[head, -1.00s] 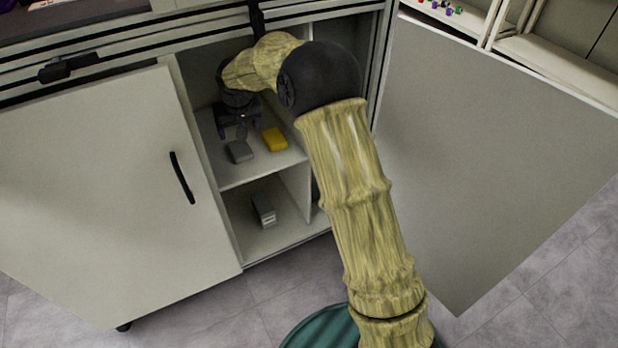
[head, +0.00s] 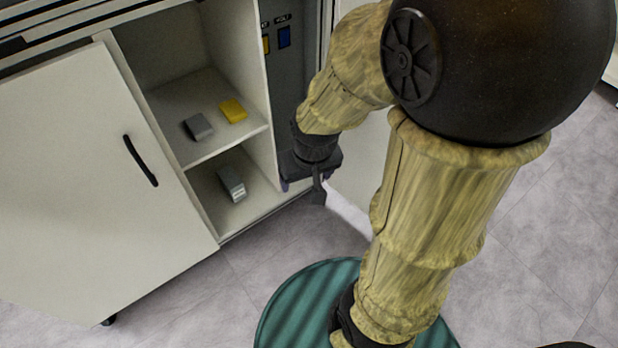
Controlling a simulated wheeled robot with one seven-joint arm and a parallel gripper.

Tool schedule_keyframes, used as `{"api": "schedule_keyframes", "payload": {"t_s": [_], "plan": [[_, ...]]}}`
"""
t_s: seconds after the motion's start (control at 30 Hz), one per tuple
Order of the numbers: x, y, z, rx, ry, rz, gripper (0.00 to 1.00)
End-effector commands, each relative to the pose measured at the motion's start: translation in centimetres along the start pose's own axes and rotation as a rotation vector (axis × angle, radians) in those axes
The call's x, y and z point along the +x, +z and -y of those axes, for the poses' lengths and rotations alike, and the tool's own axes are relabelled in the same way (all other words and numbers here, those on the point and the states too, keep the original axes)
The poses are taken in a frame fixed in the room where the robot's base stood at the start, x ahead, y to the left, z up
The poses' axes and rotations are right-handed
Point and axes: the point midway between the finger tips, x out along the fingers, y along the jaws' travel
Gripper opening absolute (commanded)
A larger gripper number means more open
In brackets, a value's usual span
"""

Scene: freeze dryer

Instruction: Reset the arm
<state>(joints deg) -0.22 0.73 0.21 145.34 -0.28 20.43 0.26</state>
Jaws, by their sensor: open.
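My gripper (head: 302,188) is at the end of my arm, outside the cabinet and just in front of its right edge. It points down and holds nothing that I can see. One finger shows clearly; the other is partly hidden by the gripper body. My arm bends high at the right of the view, with its large dark joint near the camera.
The open cabinet (head: 258,90) holds a grey block (head: 198,127) and a yellow block (head: 233,110) on its upper shelf. A grey box (head: 231,183) lies on the lower shelf. A white door (head: 85,190) with a black handle (head: 140,160) stands left.

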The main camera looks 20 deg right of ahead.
Motion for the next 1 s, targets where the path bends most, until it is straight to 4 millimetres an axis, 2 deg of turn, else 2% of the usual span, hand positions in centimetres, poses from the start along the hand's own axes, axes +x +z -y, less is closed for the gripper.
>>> {"api": "schedule_keyframes", "payload": {"t_s": [0.1,0.33,0.47,0.57,1.0], "plan": [[0.0,1.0,-0.2,0.009,0.0,0.003,0.75],[-0.1,0.9,-0.2,0.008,0.0,0.004,0.75],[-1.0,0.7,-0.2,0.008,0.0,0.004,0.75],[-2.7,0.2,-0.2,0.007,0.0,0.004,0.75],[-12.6,-2.2,-0.2,0.007,0.0,0.004,0.75]]}}
